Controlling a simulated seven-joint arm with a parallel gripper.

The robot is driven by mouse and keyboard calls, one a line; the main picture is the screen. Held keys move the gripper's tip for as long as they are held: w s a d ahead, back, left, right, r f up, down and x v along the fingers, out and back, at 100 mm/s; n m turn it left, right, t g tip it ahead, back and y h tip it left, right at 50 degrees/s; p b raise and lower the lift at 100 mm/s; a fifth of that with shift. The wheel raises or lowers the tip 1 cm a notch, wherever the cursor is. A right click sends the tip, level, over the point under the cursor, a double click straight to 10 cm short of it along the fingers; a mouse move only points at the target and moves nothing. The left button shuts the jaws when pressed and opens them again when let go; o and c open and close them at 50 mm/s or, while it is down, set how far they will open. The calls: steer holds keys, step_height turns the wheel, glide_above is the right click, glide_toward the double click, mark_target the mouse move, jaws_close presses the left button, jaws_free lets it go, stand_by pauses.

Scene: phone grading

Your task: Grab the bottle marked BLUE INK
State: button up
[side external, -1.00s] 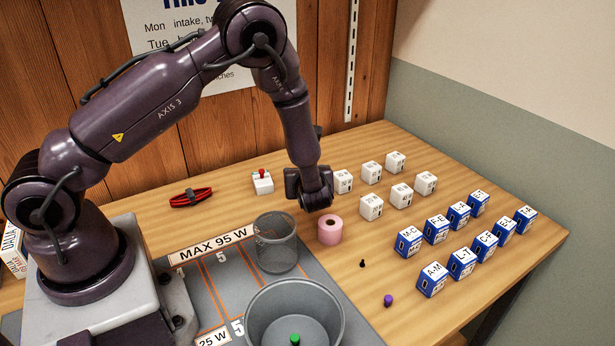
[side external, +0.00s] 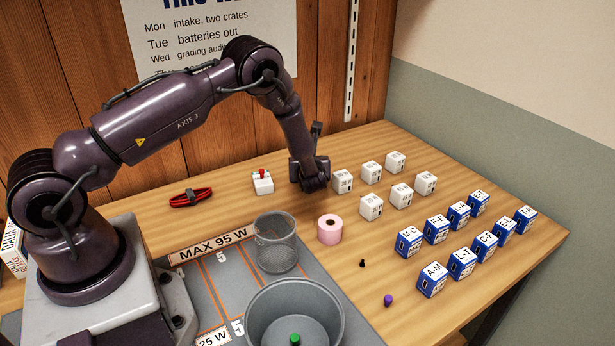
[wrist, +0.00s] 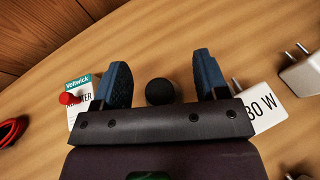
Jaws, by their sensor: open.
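My gripper (side external: 311,183) is low over the back of the table, left of the white blocks. In the wrist view its two blue-grey fingers (wrist: 163,82) are spread apart. A dark round top (wrist: 160,92) shows between them; no label on it is visible, and I cannot tell whether it is the bottle. No finger visibly touches it. In the side view this spot is hidden by my gripper. I can read no BLUE INK marking in either view.
White blocks (side external: 371,207) stand right of my gripper, and blue-and-white boxes (side external: 433,279) farther right. A red-knobbed white box (side external: 262,184) is to its left.

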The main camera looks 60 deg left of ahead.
steer(key=shift+w+a+f, duration=0.1)
steer(key=shift+w+a, duration=0.05)
steer(key=shift+a, duration=0.1)
steer(key=c, duration=1)
